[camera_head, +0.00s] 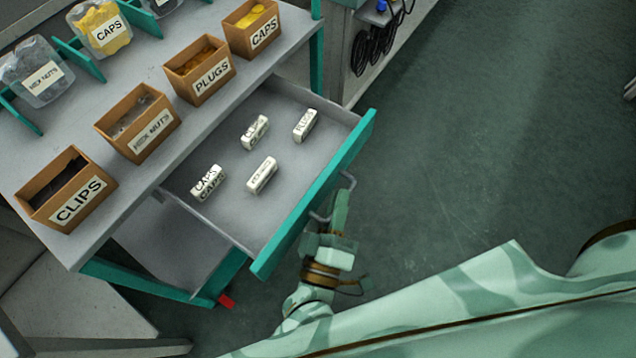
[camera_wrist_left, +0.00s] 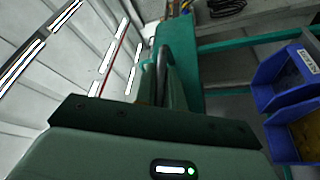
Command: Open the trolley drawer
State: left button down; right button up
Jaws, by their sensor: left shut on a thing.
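The trolley drawer (camera_head: 225,215) is pulled out from under the grey trolley top in the head view. Its teal front (camera_head: 315,195) stands well away from the trolley, and its grey interior shows. A grey bar handle (camera_head: 348,181) sits on the outside of that front. My left gripper (camera_head: 340,200) is shut on the handle. In the left wrist view the gripper fingers (camera_wrist_left: 168,85) point at the teal drawer front (camera_wrist_left: 182,50), and the handle is only partly visible between them. My right gripper is in neither view.
Several small white labelled boxes (camera_head: 261,175) lie in the drawer. Brown bins of clips (camera_head: 66,188), hex nuts (camera_head: 138,123), plugs (camera_head: 199,69) and caps (camera_head: 250,27) stand on the trolley top. A bench with black cable (camera_head: 372,50) is behind. Green floor right of the drawer is clear.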

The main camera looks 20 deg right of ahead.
pick_arm(q)
jog(key=shift+s+d+f, duration=0.1)
jog(key=shift+s+d, duration=0.15)
jog(key=shift+s, duration=0.2)
jog(key=c, duration=1.5)
grip_release()
